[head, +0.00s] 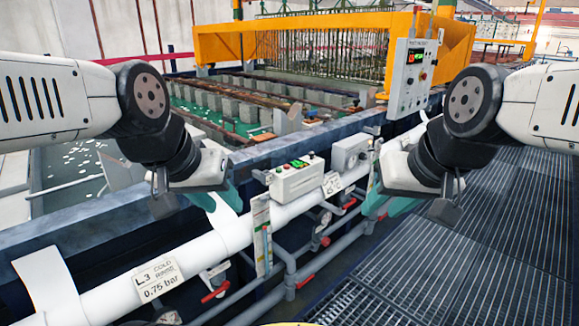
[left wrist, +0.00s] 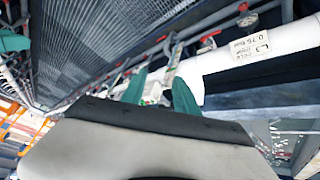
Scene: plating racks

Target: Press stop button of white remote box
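The white remote box (head: 296,180) sits on the large white pipe in the middle of the head view, with a small display and red and green marks on top. I cannot tell the stop button apart at this size. My left gripper (head: 222,200) is to the left of the box, apart from it, with its teal fingers spread and empty. In the left wrist view, the fingers (left wrist: 160,90) stand apart, and a pale object, perhaps the box, shows between them. My right gripper (head: 385,200) is to the right of the box, its teal fingers apart and empty.
A grey box (head: 350,153) sits right of the remote box. A white control panel (head: 412,78) with display and buttons stands behind. Red-handled valves (head: 215,291) and pipes lie below. A label (head: 158,279) hangs on the pipe. The grating walkway (head: 440,270) at right is clear.

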